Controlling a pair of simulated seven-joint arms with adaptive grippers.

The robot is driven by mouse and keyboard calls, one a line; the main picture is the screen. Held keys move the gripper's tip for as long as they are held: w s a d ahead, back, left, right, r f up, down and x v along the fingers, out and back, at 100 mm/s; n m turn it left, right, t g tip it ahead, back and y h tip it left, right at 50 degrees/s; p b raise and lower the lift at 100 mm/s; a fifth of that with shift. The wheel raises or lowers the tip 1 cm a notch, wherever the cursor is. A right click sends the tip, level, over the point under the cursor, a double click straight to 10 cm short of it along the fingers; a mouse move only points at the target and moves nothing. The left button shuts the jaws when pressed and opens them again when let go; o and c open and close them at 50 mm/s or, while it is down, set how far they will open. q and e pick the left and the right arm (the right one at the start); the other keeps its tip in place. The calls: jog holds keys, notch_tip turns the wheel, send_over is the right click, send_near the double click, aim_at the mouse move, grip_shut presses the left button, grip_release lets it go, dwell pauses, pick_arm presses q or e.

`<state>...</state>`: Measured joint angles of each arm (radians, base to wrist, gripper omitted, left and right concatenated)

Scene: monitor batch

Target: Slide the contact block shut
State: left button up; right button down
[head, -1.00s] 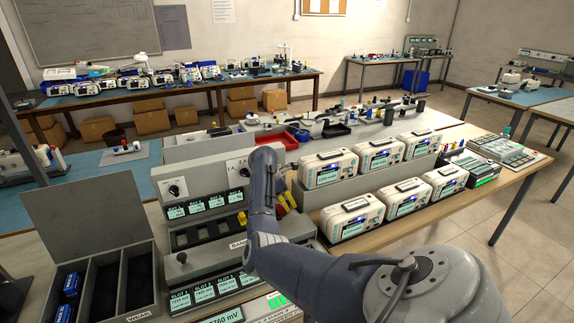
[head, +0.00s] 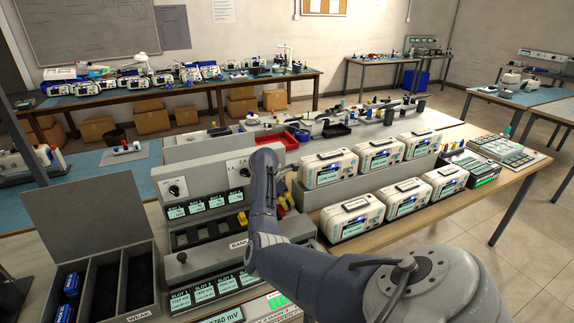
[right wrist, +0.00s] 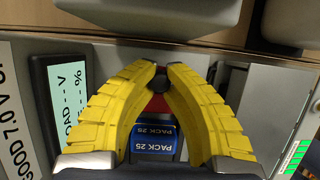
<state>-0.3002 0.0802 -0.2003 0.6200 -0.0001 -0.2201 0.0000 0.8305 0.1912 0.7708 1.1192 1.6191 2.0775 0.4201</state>
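The yellow fingers of my right gripper (right wrist: 161,76) curve inward in the right wrist view, tips close together on a small dark knob (right wrist: 158,83). The knob appears to belong to the contact block, whose body is mostly hidden by the fingers. A red part (right wrist: 157,103) shows just below it. A blue pack labelled PACK 25 (right wrist: 154,141) lies between the fingers. In the head view my right gripper (head: 284,203) is partly hidden behind my arm, at the tester's right end. My left gripper is not in view.
A load display (right wrist: 69,100) reads dashes beside the left finger. The grey slot tester (head: 205,225) stands left of my arm. An open grey box (head: 137,283) with blue packs is at front left. Several white monitors (head: 352,219) stand close on the right.

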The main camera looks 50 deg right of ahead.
jog(key=shift+w+a, duration=0.4)
jog(key=shift+a, duration=0.45)
jog(key=c, duration=1.3)
grip_release()
jog(key=shift+r, duration=0.1)
jog(key=v, duration=1.2)
